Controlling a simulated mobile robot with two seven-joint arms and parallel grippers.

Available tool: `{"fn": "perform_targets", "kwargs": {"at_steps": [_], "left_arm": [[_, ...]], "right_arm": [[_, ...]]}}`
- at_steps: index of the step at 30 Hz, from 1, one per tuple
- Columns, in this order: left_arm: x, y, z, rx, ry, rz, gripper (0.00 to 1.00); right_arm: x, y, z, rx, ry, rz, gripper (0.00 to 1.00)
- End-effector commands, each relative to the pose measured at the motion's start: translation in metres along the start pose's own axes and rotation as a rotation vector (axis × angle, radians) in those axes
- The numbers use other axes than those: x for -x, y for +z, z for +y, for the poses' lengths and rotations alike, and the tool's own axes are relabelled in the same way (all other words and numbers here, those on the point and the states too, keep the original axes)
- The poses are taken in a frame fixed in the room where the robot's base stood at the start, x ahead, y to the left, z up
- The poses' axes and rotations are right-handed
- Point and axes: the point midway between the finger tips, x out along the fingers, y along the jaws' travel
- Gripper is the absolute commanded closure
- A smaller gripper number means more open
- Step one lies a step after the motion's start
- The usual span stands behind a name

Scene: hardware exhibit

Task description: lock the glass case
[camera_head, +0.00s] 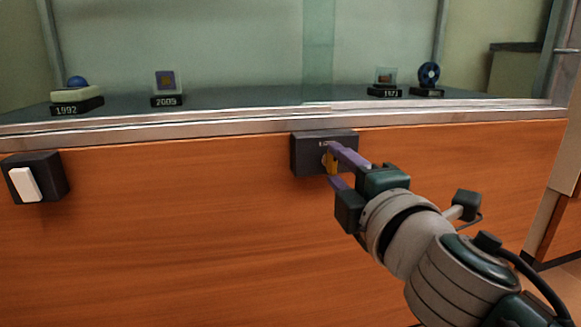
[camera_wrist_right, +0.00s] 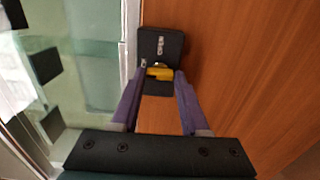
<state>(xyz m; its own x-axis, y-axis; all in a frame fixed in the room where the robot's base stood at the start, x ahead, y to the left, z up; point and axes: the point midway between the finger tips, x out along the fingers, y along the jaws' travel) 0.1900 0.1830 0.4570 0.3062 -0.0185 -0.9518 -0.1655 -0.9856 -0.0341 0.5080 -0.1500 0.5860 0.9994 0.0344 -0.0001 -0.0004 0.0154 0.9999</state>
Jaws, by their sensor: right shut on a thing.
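The glass case (camera_head: 200,45) has panes in a metal rail above an orange wood front. A dark lock box (camera_head: 308,155) is fixed to the wood just under the rail; it also shows in the right wrist view (camera_wrist_right: 150,42). A yellow key or knob (camera_head: 331,163) sits at the lock's face, and it also shows in the right wrist view (camera_wrist_right: 160,72). My right gripper (camera_head: 338,165), with purple fingers, is shut on the yellow piece at the lock. The fingers hide part of it. My left gripper is not in view.
A black box with a white switch (camera_head: 25,184) is on the wood at the left. Several small exhibits, such as a blue dome (camera_head: 77,82) and a small fan (camera_head: 428,74), stand behind the glass. The wood front (camera_head: 180,250) is otherwise clear.

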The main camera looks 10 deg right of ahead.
Motion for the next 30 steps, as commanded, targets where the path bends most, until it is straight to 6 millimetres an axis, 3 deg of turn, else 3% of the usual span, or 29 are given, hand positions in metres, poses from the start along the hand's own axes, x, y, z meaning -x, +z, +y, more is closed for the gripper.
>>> {"fn": "perform_targets", "kwargs": {"at_steps": [4, 5, 12, 23, 30], "left_arm": [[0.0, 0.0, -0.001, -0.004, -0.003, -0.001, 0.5], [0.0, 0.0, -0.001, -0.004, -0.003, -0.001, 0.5], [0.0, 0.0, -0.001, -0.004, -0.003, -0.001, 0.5], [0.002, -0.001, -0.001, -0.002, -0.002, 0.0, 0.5], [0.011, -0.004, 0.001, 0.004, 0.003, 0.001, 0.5]], "right_arm": [[0.0, -0.001, 0.001, 0.004, 0.002, 0.002, 1.0], [0.0, -0.001, 0.001, 0.004, 0.002, 0.002, 0.53], [0.0, 0.0, 0.001, 0.001, 0.001, 0.001, 0.26], [0.006, 0.0, 0.0, -0.001, -0.002, 0.0, 0.25], [0.046, 0.0, 0.0, -0.002, -0.004, 0.0, 0.25]]}}
